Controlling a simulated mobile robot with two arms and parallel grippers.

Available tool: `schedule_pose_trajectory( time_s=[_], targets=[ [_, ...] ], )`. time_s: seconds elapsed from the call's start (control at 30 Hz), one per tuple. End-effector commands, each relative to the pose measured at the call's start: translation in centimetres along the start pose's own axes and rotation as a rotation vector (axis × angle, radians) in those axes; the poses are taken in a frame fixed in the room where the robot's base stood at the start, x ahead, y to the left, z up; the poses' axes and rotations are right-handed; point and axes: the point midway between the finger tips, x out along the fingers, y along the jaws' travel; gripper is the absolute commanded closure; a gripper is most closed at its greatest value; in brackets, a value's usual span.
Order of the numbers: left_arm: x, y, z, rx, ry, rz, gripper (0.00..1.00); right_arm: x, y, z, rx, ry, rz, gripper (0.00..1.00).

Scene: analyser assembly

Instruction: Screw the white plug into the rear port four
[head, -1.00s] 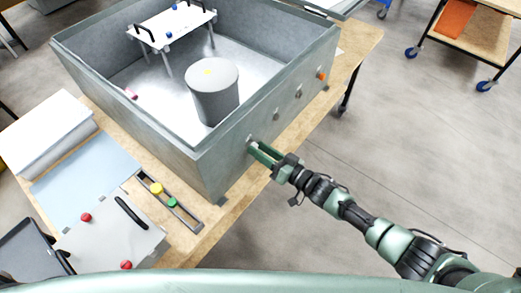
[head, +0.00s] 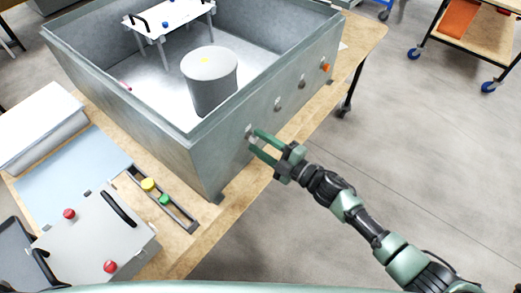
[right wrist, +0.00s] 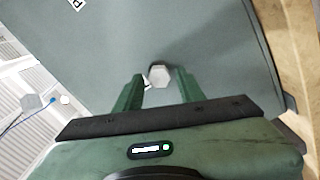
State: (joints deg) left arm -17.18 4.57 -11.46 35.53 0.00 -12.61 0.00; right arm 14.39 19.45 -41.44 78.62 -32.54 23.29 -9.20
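The grey analyser housing (head: 195,170) stands on the wooden bench with its row of ports facing right. The white plug (right wrist: 158,76) has a hexagonal head and sits at the nearest port of that wall; it also shows in the head view (head: 249,131). How deep it is seated I cannot tell. My right gripper (head: 254,142) is open at that wall. In the right wrist view its two green fingers (right wrist: 158,82) stand either side of the plug, with a gap visible on each side. My left gripper is not in view.
An orange plug (head: 326,68) sits at the far end of the same wall, with two grey fittings between. A rack (head: 180,213) on the bench holds a yellow plug (head: 148,184) and a green plug (head: 164,199). Clear floor lies right of the bench.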

Motion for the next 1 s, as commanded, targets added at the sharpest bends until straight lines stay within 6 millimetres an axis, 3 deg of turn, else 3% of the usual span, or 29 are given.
schedule_pose_trajectory(
  time_s=[0.03,0.1,0.3,0.5,0.63,0.67,0.87,1.0],
  targets=[
    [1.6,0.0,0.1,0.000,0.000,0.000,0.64,-0.1,-0.8,0.3,-0.113,0.003,0.001,0.61],
    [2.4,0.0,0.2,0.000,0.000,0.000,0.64,-0.1,-0.7,0.2,-0.253,0.007,0.001,0.61],
    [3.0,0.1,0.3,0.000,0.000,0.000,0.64,0.0,-0.1,0.0,-0.440,0.010,0.000,0.61],
    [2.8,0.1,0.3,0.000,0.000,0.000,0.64,0.0,-0.1,-0.1,-0.439,0.010,0.000,0.61],
    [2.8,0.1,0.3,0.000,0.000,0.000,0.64,0.0,-0.1,-0.1,-0.437,0.010,0.000,0.97],
    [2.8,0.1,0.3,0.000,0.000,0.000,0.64,0.0,-0.1,-0.1,-0.437,0.010,0.000,1.00],
    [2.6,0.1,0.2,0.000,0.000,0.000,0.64,0.0,0.0,-0.1,-0.420,0.010,-0.001,1.00],
    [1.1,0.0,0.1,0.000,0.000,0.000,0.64,0.0,0.3,-0.2,-0.275,0.005,-0.003,1.00]
  ],
)
